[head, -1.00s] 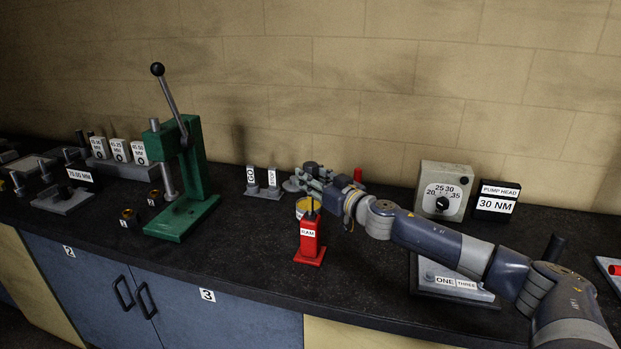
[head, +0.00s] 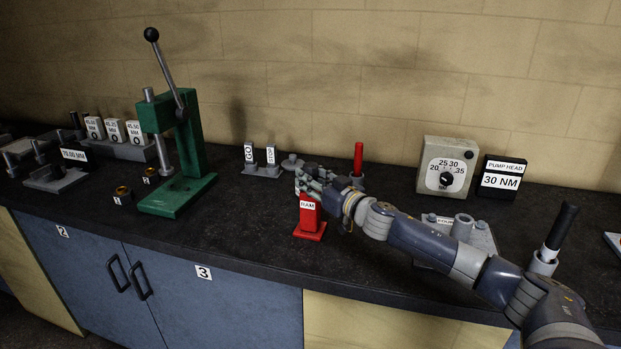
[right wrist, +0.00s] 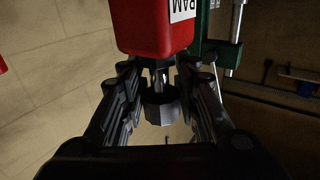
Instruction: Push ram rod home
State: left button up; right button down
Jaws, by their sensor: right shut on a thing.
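The red ram (head: 311,220), labelled RAM, stands upright on its red base near the middle of the bench. My right gripper (head: 311,187) is low over its top, shut on the ram rod. In the right wrist view, the red ram body (right wrist: 157,27) is at the top, and the rod (right wrist: 160,75) runs from it to a dark end piece (right wrist: 161,108) between my fingers (right wrist: 160,100). A short length of rod shows between body and end piece. In the head view my fingers hide the rod. My left gripper is in no view.
A green arbor press (head: 184,150) stands to the left. Behind are the GO/STOP gauge (head: 262,168) and a red upright rod (head: 358,160). A dial box (head: 445,168) and a 30 NM block (head: 499,179) stand right.

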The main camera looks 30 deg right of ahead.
jog(key=c, duration=1.2)
grip_release()
jog(key=shift+f, duration=0.55)
jog(key=shift+w+r, duration=0.1)
jog(key=shift+r, duration=0.15)
jog(key=s+d, duration=0.1)
jog(key=s, duration=1.1)
jog(key=shift+d, duration=0.1)
